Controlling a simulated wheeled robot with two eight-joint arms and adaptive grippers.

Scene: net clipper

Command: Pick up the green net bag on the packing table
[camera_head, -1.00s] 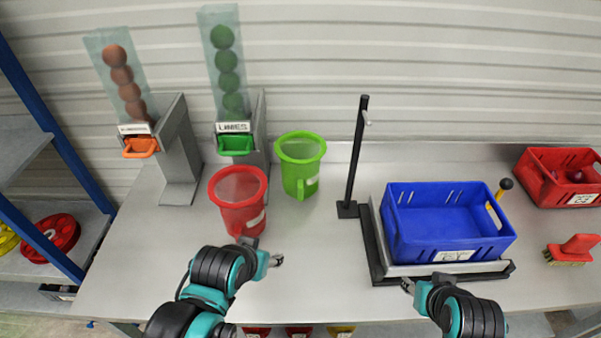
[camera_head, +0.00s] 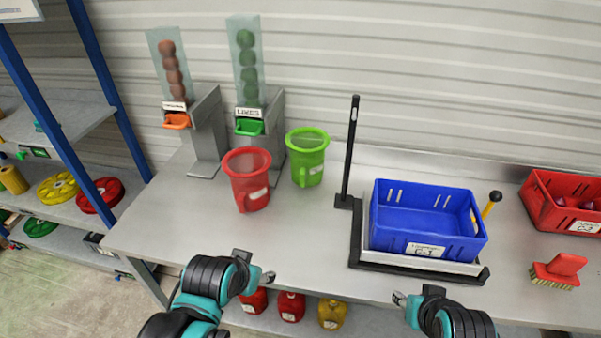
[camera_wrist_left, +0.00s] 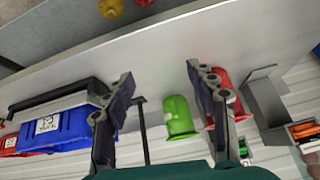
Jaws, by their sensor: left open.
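A bright green jug-shaped container (camera_head: 307,158) with a handle and a paler, mesh-like top stands upright on the packing table (camera_head: 300,235). It also shows in the left wrist view (camera_wrist_left: 180,117). I cannot tell whether it is the green net bag; no other thing here clearly looks like a bag. A similar red one (camera_head: 247,180) stands to its left, apart from my grippers. My left gripper (camera_head: 265,278) is open and empty near the table's front edge, its fingers spread in the left wrist view (camera_wrist_left: 160,80). My right gripper (camera_head: 402,298) is farther right at the front edge; its jaws are too small to read.
A blue crate (camera_head: 425,250) sits on a black-framed stand beside a black post (camera_head: 349,150). Behind the cups are a brown-ball dispenser (camera_head: 175,120) and a green LIMES dispenser (camera_head: 249,127). A red crate (camera_head: 540,206) and brush (camera_head: 560,266) lie right. The front-left tabletop is clear.

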